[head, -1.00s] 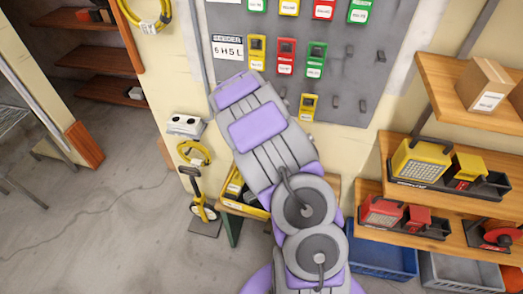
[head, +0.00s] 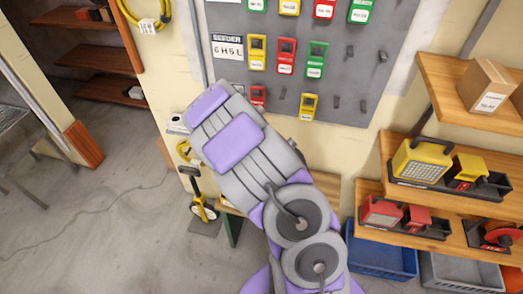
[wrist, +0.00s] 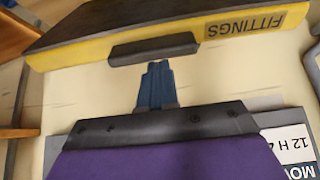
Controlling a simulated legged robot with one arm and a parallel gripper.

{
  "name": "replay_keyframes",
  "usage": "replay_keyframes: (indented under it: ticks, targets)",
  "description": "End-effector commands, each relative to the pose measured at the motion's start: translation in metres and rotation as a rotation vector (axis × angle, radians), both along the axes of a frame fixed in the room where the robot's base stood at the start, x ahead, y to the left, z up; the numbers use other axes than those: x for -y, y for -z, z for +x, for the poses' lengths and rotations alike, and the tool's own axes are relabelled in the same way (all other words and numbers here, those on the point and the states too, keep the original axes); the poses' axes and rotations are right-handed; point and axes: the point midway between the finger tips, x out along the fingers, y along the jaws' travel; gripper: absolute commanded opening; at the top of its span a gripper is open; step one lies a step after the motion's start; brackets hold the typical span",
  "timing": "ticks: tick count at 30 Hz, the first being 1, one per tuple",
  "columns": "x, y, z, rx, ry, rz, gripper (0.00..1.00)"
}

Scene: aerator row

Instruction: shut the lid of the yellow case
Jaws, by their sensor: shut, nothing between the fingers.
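The yellow case shows in the wrist view as a yellow strip (wrist: 190,44) across the top, with an upside-down FITTINGS label and a dark surface beyond it. A dark handle-like bar (wrist: 153,48) is on the strip's near edge. I cannot tell from this view how far the lid is open. My gripper (wrist: 157,66) is shut and empty, its blue fingers pointing at the bar. Its tips appear just short of the bar; contact is unclear. In the head view my arm hides the case and my gripper.
A grey pegboard (head: 330,75) with coloured boxes is on the wall behind my arm. Wooden shelves (head: 470,115) with yellow and red devices are at right, above a blue bin (head: 380,258). A yellow wheeled tool (head: 200,205) stands at left. The floor at left is mostly clear.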

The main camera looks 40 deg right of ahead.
Motion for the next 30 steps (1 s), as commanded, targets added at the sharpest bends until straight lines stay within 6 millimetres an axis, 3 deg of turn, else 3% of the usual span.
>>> replay_keyframes:
  ticks: [30]
  targets:
    - [-0.038, -0.067, -0.027, 0.0, 0.002, -0.002, 0.0]
